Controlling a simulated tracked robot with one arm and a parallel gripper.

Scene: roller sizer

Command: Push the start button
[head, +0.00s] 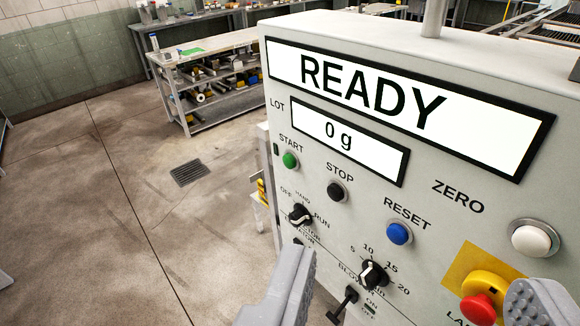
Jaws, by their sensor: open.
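The green start button (290,160) is on the left side of a pale control panel (450,190), under the label START. My gripper (410,300) is open, with one finger at the lower middle and the other at the lower right corner. Both fingers are below the start button in the picture and show nothing between them but the panel behind. The start button is fully visible and I see no contact with it. The large display (400,100) reads READY, and the smaller lot display (348,140) reads 0 g.
Near the start button are a black stop button (337,190), a blue reset button (399,233) and two black knobs (300,215) (373,274). A white zero button (531,239) and red emergency stop (480,307) are at right. Open floor lies left; a workbench (215,75) stands behind.

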